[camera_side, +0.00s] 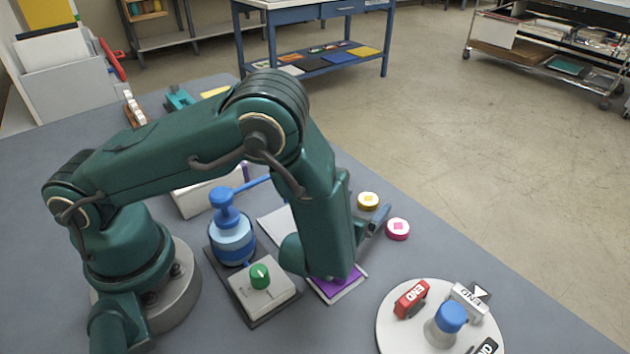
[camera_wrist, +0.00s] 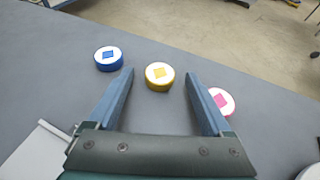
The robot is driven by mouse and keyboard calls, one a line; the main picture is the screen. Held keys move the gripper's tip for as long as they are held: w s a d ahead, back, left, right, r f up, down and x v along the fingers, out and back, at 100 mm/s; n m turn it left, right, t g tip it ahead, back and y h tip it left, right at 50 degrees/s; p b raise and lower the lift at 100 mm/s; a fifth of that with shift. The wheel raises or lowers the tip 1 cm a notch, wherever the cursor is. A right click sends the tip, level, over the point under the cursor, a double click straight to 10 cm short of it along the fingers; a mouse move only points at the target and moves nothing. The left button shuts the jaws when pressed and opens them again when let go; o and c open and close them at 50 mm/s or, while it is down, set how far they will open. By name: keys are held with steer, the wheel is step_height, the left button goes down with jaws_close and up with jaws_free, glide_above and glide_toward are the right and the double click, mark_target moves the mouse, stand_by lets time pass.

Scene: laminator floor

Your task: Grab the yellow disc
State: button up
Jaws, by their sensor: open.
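The yellow disc (camera_side: 368,201) is a short yellow puck with a white top and a yellow square mark. It lies on the grey table near its far right edge. In the wrist view the yellow disc (camera_wrist: 160,76) appears between and just beyond my fingertips, apart from them. My gripper (camera_wrist: 160,82) is open and empty, its two blue fingers spread. In the side view my gripper (camera_side: 378,220) is partly hidden behind my forearm, with a finger near the yellow and pink discs.
A pink disc (camera_side: 398,229) sits close by; in the wrist view the pink disc (camera_wrist: 221,101) is beside the right finger. A blue disc (camera_wrist: 108,58) lies left of the yellow one. A round white plate (camera_side: 388,322) with blocks and a blue knob stands at front right.

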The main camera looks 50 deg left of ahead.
steer(key=shift+w+a+f, duration=0.1)
steer(key=shift+w+a, duration=0.05)
steer(key=shift+w, duration=0.15)
jaws_close()
